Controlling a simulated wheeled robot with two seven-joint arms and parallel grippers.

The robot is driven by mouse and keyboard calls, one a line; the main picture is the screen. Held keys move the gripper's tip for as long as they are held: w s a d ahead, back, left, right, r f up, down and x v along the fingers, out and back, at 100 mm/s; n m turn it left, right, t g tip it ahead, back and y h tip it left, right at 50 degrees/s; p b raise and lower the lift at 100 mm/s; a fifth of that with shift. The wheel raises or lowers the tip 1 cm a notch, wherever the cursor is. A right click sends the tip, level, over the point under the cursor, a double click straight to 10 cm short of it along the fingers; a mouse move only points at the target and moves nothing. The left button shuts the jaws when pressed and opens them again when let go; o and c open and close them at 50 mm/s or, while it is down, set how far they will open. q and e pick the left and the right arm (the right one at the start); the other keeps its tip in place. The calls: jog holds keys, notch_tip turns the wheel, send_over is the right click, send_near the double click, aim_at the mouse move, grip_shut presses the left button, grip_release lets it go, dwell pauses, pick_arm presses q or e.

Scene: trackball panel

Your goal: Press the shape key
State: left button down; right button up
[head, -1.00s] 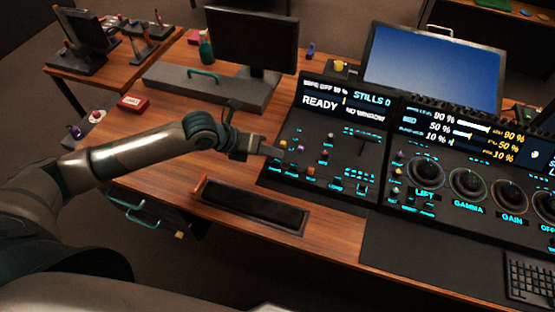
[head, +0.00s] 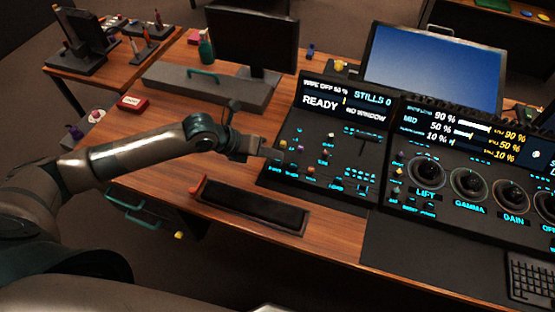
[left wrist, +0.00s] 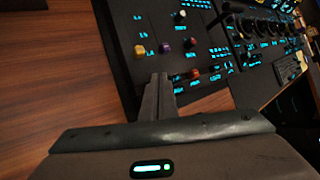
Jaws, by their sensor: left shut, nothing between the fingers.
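The control panel (head: 325,120) fills the right of the head view, with its left section near my left gripper. That section carries small coloured caps, among them an orange one (left wrist: 139,50), a purple one (left wrist: 165,48) and a red one (left wrist: 195,73) in the left wrist view. The key labels are too small to read, so I cannot tell which is the shape key. My left gripper (head: 274,155) is shut and empty at the panel's left edge. Its fingertips (left wrist: 160,80) lie just short of the purple cap in the wrist view; contact cannot be told. My right gripper is out of view.
A dark tray with a red end (head: 255,206) lies on the wooden desk below my left forearm. A monitor (head: 253,38) stands behind it, and a large blue screen (head: 435,65) behind the panel. Several trackballs (head: 468,183) fill the panel's right side.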

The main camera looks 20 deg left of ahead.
aim_at(276, 162)
pick_arm(q)
jog(key=shift+s+a+f+b, duration=0.1)
jog(key=shift+a+f+b, duration=0.15)
jog(key=shift+f+b, duration=0.25)
jog(key=shift+s+a+f+b, duration=0.1)
jog(key=shift+a+f+b, duration=0.15)
jog(key=shift+f, duration=0.35)
dwell(0.6)
jog(key=shift+d, duration=0.1)
dwell(0.4)
jog(key=shift+w+d+r+p, duration=0.3)
jog(key=shift+d+r+p, duration=0.35)
jog(key=shift+d+r, duration=0.25)
jog(key=shift+a+r, duration=0.1)
jog(key=shift+r, duration=0.05)
jog(key=shift+r+p, duration=2.15)
jog(key=shift+r, duration=0.5)
